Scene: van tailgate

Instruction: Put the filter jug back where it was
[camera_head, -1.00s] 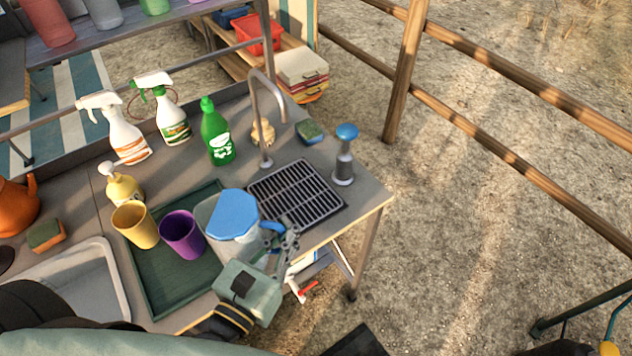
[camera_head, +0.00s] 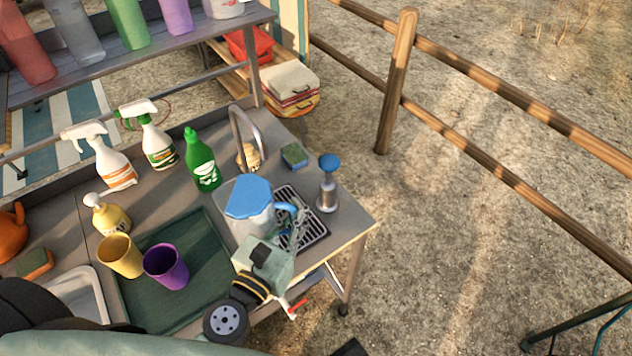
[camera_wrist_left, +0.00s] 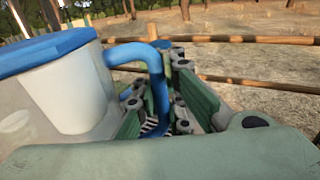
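The filter jug (camera_head: 247,207) has a clear body, a blue lid and a blue handle. In the head view it is upright at the left side of the black drain grate (camera_head: 316,228), beside the green tray (camera_head: 150,305). My left gripper (camera_head: 291,224) is at the jug's right side, on its handle. In the left wrist view the handle (camera_wrist_left: 155,70) passes between the fingers of the left gripper (camera_wrist_left: 163,108), with the jug body (camera_wrist_left: 62,95) at left. The jug's base is hidden, so I cannot tell whether it touches anything. My right gripper is not in view.
A yellow cup (camera_head: 120,256) and a purple cup (camera_head: 166,267) stand on the tray. A tap (camera_head: 250,135), green bottle (camera_head: 202,160), sponge (camera_head: 294,156) and blue-topped dispenser (camera_head: 328,183) stand near the grate. The counter's right edge is close.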

